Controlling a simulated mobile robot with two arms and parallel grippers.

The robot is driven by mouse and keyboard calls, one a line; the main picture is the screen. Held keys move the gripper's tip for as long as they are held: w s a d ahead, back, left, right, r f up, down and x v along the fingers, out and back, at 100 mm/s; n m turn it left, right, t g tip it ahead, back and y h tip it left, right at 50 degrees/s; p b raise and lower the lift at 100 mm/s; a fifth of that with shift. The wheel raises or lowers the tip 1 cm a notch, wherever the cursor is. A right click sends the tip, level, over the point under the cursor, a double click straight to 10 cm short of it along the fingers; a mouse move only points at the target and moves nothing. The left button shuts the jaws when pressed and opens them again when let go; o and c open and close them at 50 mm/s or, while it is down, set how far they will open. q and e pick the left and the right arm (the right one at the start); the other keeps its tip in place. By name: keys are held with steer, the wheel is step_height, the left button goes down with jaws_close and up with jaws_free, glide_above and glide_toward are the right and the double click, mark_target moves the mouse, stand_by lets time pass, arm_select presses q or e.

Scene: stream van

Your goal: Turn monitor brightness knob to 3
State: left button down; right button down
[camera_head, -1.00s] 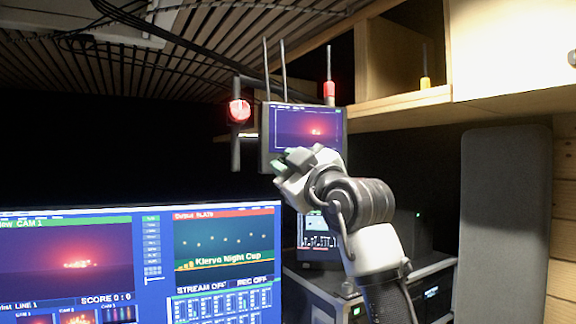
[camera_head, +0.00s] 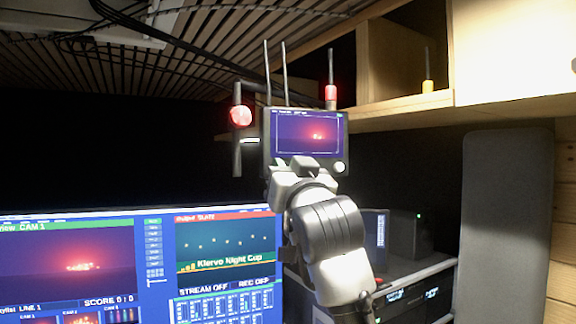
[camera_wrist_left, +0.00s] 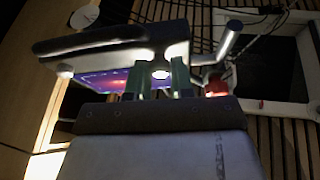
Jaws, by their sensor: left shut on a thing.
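The small monitor (camera_head: 305,133) hangs at the centre of the head view, showing a purple picture with a red glow. A round pale knob (camera_head: 340,167) shows at its lower right corner. My left gripper (camera_head: 304,167) is at the monitor's lower edge, left of that knob, and hides that part of the edge. In the left wrist view, my left gripper's two dark fingers (camera_wrist_left: 156,82) stand on either side of a bright round knob (camera_wrist_left: 161,71) at the monitor's edge and are shut on it. Its markings cannot be read. My right gripper is not in view.
A bracket with a red lamp (camera_head: 241,116) is left of the monitor, and antennas rise behind it. A large screen (camera_head: 140,262) stands lower left. Equipment cases (camera_head: 420,285) stand lower right beside a grey panel (camera_head: 505,220). A wooden shelf (camera_head: 400,108) is at upper right.

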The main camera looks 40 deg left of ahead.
arm_select(q)
steer(key=shift+s+a+r+m+t+h+p, duration=0.1)
steer(key=shift+m+t+h+p, duration=0.8)
steer(key=shift+m+p, duration=2.1)
steer(key=shift+s+r+m+t+h+p, duration=0.2)
steer(key=shift+m+h+p, duration=1.3)
steer(key=shift+m+p, duration=1.55)
steer(key=shift+a+r+m+t+h+p, duration=0.1)
steer(key=shift+m+t+h+p, duration=0.8)
steer(key=shift+m+p, duration=2.1)
steer(key=shift+m+g+h+b, duration=0.3)
steer(key=shift+m+b, duration=0.45)
steer(key=shift+f, duration=0.1)
steer(key=c, duration=1)
jaws_free()
steer(key=shift+w, duration=0.1)
steer(key=shift+f, duration=0.1)
